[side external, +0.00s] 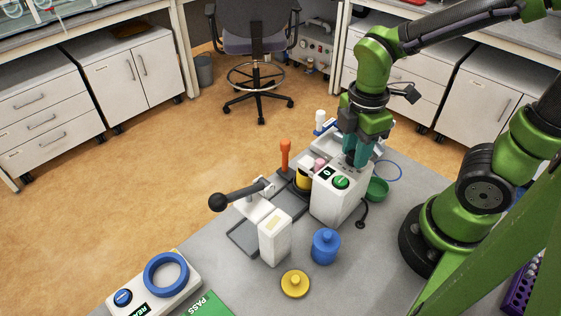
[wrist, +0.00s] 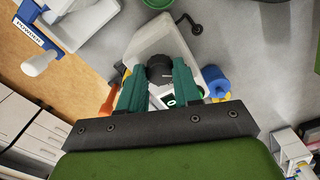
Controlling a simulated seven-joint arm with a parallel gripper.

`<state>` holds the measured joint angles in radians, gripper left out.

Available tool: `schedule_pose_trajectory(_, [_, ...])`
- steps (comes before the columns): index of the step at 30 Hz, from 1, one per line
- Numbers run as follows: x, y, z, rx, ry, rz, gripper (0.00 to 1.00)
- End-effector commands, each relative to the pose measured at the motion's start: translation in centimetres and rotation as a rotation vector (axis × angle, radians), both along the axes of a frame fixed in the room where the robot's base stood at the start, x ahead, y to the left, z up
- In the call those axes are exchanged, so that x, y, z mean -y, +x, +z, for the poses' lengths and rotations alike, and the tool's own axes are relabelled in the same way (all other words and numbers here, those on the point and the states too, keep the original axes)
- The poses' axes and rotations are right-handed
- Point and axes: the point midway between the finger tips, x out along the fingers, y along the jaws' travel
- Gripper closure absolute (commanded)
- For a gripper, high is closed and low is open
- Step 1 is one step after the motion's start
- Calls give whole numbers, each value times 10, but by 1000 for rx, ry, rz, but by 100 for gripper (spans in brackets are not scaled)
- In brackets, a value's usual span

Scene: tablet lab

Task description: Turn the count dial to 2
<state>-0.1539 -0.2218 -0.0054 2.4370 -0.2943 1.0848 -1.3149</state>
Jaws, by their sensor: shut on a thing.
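The count dial (wrist: 160,72) is a dark ribbed knob on top of a white dispenser box (side external: 335,203). My gripper (side external: 353,158) points down over the rear of the box top. In the wrist view, the teal fingers of my gripper (wrist: 157,67) are shut on the dial, one on each side. The fingers hide the dial in the side view. The front of the box top has a green button (side external: 341,182) and a small dark display (side external: 327,173).
An orange-handled lever (side external: 285,155) and a black-knobbed press (side external: 218,202) stand left of the box. A blue jar (side external: 326,246) and yellow lid (side external: 295,283) are in front. A green bowl (side external: 377,189) is close at right. A blue ring (side external: 166,274) lies front left.

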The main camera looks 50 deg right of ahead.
Motion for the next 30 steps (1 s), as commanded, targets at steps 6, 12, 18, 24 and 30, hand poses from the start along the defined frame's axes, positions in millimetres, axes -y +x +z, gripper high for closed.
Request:
schedule_pose_trajectory(6, [0, 0, 1, 1, 1, -62, 98])
schedule_pose_trajectory(12, [0, 0, 1, 1, 0, -195, 98])
schedule_pose_trajectory(18, [0, 0, 1, 1, 0, -379, 98])
schedule_pose_trajectory(24, [0, 0, 1, 1, 0, -570, 98])
schedule_pose_trajectory(30, [0, 0, 1, 2, 1, -745, 98])
